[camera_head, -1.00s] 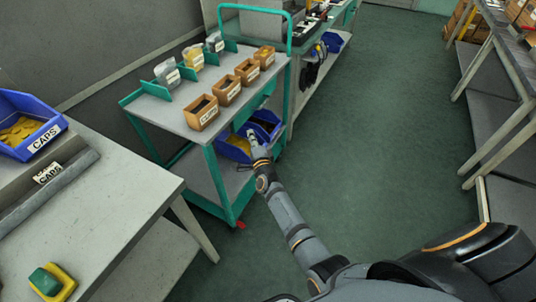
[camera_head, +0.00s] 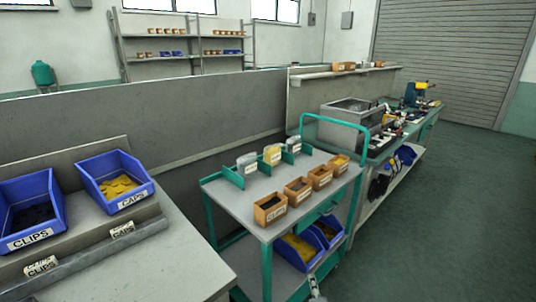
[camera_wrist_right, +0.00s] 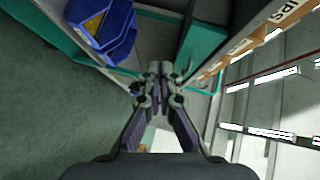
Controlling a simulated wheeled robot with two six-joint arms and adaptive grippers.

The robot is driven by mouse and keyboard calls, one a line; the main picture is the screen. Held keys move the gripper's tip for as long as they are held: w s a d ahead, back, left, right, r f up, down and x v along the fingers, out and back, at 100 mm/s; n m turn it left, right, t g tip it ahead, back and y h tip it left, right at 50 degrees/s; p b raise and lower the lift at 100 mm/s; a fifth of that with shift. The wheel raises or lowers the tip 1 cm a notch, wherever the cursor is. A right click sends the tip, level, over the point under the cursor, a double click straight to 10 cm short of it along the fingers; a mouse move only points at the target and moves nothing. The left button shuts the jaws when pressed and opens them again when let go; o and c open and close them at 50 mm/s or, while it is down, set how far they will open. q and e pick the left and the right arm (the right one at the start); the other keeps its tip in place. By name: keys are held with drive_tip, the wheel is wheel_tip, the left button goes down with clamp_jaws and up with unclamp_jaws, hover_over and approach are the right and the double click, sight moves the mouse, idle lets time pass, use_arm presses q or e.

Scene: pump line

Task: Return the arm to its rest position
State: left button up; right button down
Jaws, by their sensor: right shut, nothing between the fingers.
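My right gripper (camera_head: 315,281) shows only as a small tip at the bottom edge of the head view, in front of the cart's lower shelf. In the right wrist view its fingers (camera_wrist_right: 158,72) are together and empty. The rest of my right arm is below the head view. The teal-framed cart (camera_head: 235,203) stands just beyond the gripper. A blue bin with yellow parts (camera_head: 299,249) and a blue bin with dark parts (camera_head: 328,234) sit on its lower level; blue bin walls (camera_wrist_right: 112,45) also show at the upper left of the wrist view. My left gripper is not in view.
The cart's top carries several wooden boxes (camera_head: 270,209) and grey and yellow containers. A grey table (camera_head: 165,260) at left holds a CLIPS bin (camera_head: 28,212) and a CAPS bin (camera_head: 115,181). A workbench (camera_head: 380,150) stands behind the cart. Green floor (camera_head: 440,230) at right is clear.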

drive_tip(key=s+d+f+n+g+p, duration=0.2)
drive_tip(key=s+f+n+g, duration=0.25)
drive_tip(key=s+f, duration=0.6)
drive_tip(key=s+d+f+n+g+p, duration=0.1)
drive_tip(key=s+f+n+g+p, duration=0.3)
drive_tip(key=s+f, duration=0.7)
drive_tip(key=s+d+f+n+g, duration=0.2)
drive_tip(key=s, duration=0.6)
drive_tip(key=s+d+f+n+g+p, duration=0.1)
drive_tip(key=s+d+f+n+g, duration=0.1)
drive_tip(key=s, duration=0.7)
drive_tip(key=s+d+f+n+g+p, duration=0.1)
drive_tip(key=s+d+f+n+g, duration=0.1)
drive_tip(key=s, duration=0.7)
wheel_tip(320, 180, down, 2)
drive_tip(key=shift+d+f+n, duration=0.1)
drive_tip(key=shift+d+n, duration=0.8)
drive_tip(key=shift+n, duration=0.15)
drive_tip(key=shift+g, duration=0.25)
